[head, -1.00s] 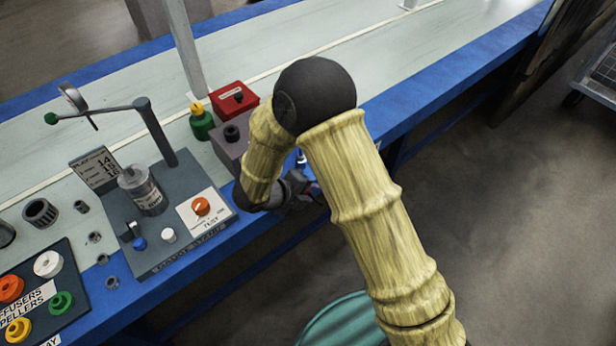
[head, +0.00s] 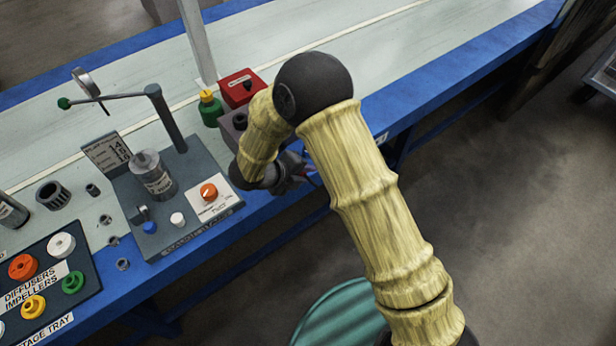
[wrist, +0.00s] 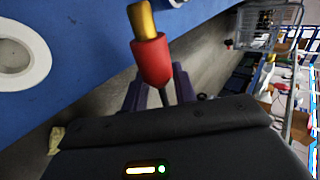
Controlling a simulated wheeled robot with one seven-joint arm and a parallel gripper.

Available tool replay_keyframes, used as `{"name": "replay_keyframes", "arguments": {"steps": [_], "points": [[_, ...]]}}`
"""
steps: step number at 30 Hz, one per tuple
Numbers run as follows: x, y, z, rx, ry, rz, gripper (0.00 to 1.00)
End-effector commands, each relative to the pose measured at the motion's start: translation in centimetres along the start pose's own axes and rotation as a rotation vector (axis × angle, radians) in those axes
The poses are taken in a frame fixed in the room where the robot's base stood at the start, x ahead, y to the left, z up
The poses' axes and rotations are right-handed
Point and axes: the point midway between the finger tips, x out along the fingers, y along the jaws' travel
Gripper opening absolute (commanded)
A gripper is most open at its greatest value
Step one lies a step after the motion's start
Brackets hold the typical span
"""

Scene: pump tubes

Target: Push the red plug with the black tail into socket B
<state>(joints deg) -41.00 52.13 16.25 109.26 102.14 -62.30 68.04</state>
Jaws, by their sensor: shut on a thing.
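The red plug (wrist: 151,62) has a brass tip pointing up in the wrist view, and its dark tail runs down behind it. My gripper (wrist: 150,97) is shut on the plug, with its fingers partly hidden below it. A white-ringed socket (wrist: 14,58) shows at the left on a blue face, and part of another white ring (wrist: 176,2) shows at the top edge. No letter is readable, so I cannot tell which is socket B. The plug tip appears apart from both rings. In the head view my gripper (head: 297,180) is beside the blue bench edge, and the plug is not clear there.
A grey test panel (head: 160,235) with an orange knob (head: 208,191) stands left of my arm. A red box (head: 238,92) and a green-and-yellow fitting (head: 209,108) are behind it. A parts tray (head: 88,262) is at lower left. Floor is clear to the right.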

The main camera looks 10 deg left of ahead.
Motion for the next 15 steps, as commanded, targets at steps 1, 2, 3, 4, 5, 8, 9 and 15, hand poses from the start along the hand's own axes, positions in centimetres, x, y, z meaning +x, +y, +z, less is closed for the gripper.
{"name": "replay_keyframes", "arguments": {"steps": [1,2,3,4,5,8,9,15], "points": [[0.0,-0.1,0.5,0.001,0.000,0.000,0.05],[0.0,-0.1,0.7,0.002,0.000,0.000,0.05],[0.0,-0.1,1.0,0.002,0.000,0.000,0.05],[0.0,-0.1,1.2,0.002,0.000,-0.001,0.05],[0.0,-0.1,1.5,0.001,0.000,-0.001,0.05],[0.0,-0.1,2.0,0.001,0.001,-0.001,0.05],[0.0,-0.1,2.2,0.001,0.001,-0.001,0.05],[0.0,-0.1,2.5,0.001,0.001,-0.001,0.05]]}}
